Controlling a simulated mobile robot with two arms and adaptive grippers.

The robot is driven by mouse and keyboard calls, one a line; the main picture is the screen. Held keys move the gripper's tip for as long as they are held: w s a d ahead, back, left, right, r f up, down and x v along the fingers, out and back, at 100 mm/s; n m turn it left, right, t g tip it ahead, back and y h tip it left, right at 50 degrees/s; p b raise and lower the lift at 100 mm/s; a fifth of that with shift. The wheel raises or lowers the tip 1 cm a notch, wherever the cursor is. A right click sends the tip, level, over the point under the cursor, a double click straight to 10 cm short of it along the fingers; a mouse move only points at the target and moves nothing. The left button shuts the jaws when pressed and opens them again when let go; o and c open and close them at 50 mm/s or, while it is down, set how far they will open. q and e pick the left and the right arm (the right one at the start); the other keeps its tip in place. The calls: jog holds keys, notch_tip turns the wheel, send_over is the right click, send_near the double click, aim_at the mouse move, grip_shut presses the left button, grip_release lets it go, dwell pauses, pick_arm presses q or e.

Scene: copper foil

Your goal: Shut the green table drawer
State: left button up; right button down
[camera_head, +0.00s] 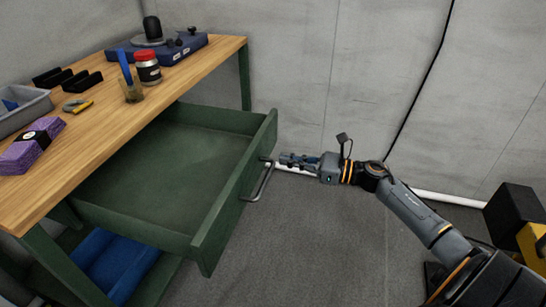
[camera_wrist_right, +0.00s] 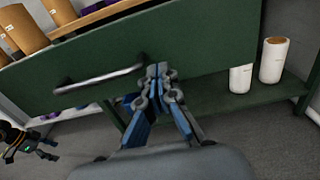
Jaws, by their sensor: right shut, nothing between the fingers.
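The green table drawer (camera_head: 170,160) is pulled far out from under the wooden tabletop, and its inside looks empty. A metal bar handle (camera_head: 262,182) is on its front. In the right wrist view the drawer front (camera_wrist_right: 205,50) fills the upper part, with the handle (camera_wrist_right: 98,81) left of the fingertips. My right gripper (camera_head: 285,160) is shut and empty, pointing at the drawer front beside the handle; I cannot tell whether it touches. It also shows in the right wrist view (camera_wrist_right: 157,72). My left gripper (camera_wrist_right: 45,147) seems to show small at the lower left there.
The table top (camera_head: 125,118) holds a red-lidded jar (camera_head: 148,70), a cup with a blue-handled tool (camera_head: 132,90), a grey bin (camera_head: 25,108) and a purple pack (camera_head: 30,150). A blue bin (camera_head: 110,262) is below the drawer. Floor right of the drawer is clear.

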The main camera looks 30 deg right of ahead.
aim_at(263, 155)
jog(key=x, duration=0.4)
jog(key=shift+w+a, duration=0.15)
pick_arm(q)
jog(key=shift+s+f, duration=0.1)
jog(key=shift+f, duration=0.3)
pick_arm(e)
jog(key=shift+w, duration=0.1)
